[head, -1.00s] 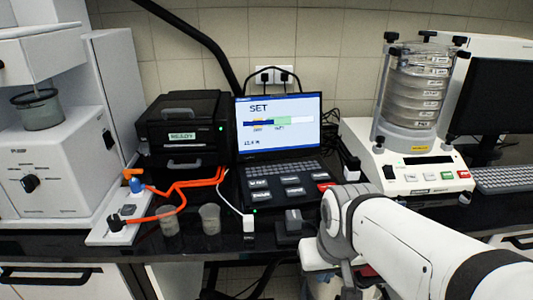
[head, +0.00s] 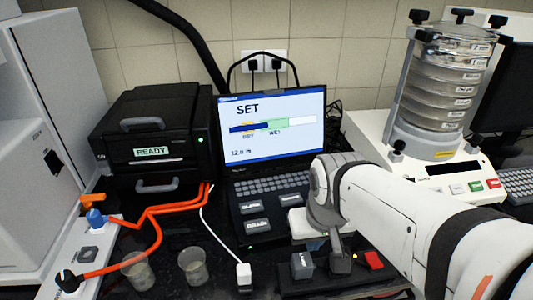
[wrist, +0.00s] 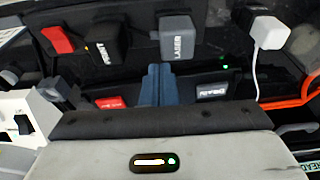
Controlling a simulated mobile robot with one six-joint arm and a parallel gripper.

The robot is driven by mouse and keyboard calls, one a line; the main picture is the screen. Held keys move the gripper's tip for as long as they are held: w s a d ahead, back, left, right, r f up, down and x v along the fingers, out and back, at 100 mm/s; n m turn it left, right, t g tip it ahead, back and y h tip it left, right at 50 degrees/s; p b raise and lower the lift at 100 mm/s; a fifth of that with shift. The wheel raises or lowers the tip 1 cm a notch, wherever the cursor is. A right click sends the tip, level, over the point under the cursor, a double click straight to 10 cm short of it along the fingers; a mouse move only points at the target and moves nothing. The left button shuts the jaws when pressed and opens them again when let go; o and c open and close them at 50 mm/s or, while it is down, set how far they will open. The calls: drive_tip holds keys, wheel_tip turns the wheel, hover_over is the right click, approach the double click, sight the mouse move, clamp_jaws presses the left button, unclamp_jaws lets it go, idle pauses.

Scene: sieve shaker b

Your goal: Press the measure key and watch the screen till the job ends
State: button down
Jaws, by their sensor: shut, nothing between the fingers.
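The keyed unit with a lit screen (head: 270,125) stands open on the dark bench. The screen reads SET above a bar with dark blue, green and white parts and a small figure below. Its grey keys (head: 257,207) show in front of the screen; some are hidden behind my arm, and I cannot pick out the measure key by its label. In the wrist view, my gripper (wrist: 155,74) has its blue fingers together and empty, between a red key (wrist: 108,102) and a dark labelled key (wrist: 212,93). I cannot tell whether they touch anything.
Blocks marked LASER (head: 302,265) and PRINT (wrist: 105,42) and a red piece (head: 373,260) stand in front. A READY printer (head: 160,125), orange cable (head: 150,235) and cups (head: 193,265) lie left. The sieve shaker (head: 450,75) stands right.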

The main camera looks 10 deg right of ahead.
wheel_tip(320, 180, up, 4)
drive_tip(key=n+t+h+p, duration=0.3)
drive_tip(key=n+h+p, duration=0.35)
drive_tip(key=n, duration=0.95)
hover_over(296, 194)
drive_tip(key=s+a+b, duration=0.2)
drive_tip(key=a, duration=0.1)
drive_tip(key=h, duration=0.1)
drive_tip(key=shift+d+f, duration=0.1)
drive_tip(key=shift+f, duration=0.1)
wheel_tip(296, 194, down, 9)
drive_tip(key=b, duration=0.7)
drive_tip(key=shift+f+b, duration=0.25)
drive_tip(key=shift+b, duration=0.2)
